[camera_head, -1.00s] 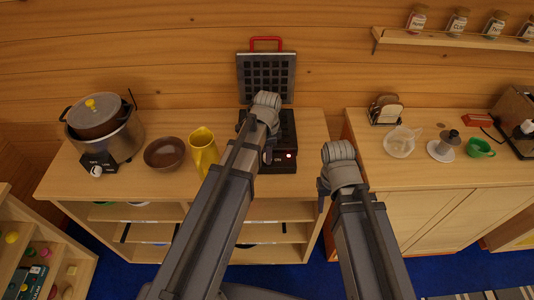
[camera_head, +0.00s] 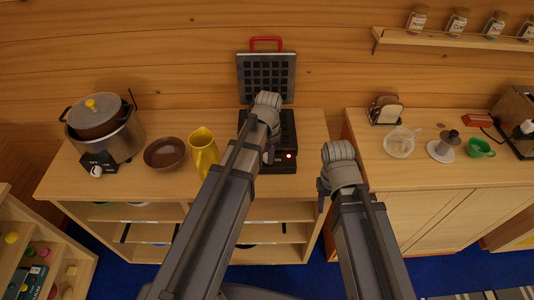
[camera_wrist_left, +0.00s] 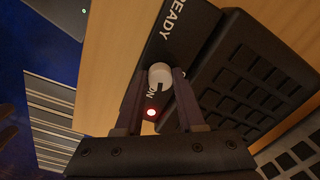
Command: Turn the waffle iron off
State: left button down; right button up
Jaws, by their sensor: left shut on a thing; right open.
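The waffle iron (camera_head: 266,76) stands open on the wooden counter, its lid upright with a red handle. A red light (camera_head: 289,156) glows on its front; it also shows in the left wrist view (camera_wrist_left: 151,113). There the white knob (camera_wrist_left: 160,74) sits beside the word ON, with READY further up. My left gripper (camera_wrist_left: 162,80) is shut on the knob, one finger on each side. In the head view my left gripper (camera_head: 268,153) partly hides the iron's front, and the knob cannot be made out. My right gripper (camera_head: 322,197) is open and empty, right of the iron.
A yellow jug (camera_head: 203,152), a brown bowl (camera_head: 165,153) and a pot cooker (camera_head: 112,140) stand left of the iron. Right of a gap, another counter holds a toast rack (camera_head: 386,110), a glass cup (camera_head: 400,141) and a green cup (camera_head: 480,148).

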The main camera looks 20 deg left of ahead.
pick_arm(q)
jog(key=n, duration=0.7)
jog(key=shift+d, duration=0.1)
jog(key=n, duration=0.7)
jog(key=shift+n, duration=0.3)
dwell(0.4)
jog(key=c, duration=0.8)
grip_release()
jog(key=shift+r, duration=0.1)
notch_tip(320, 180, up, 8)
jog(key=p, duration=0.8)
jog(key=shift+w+d, duration=0.1)
jog(key=shift+d, duration=0.05)
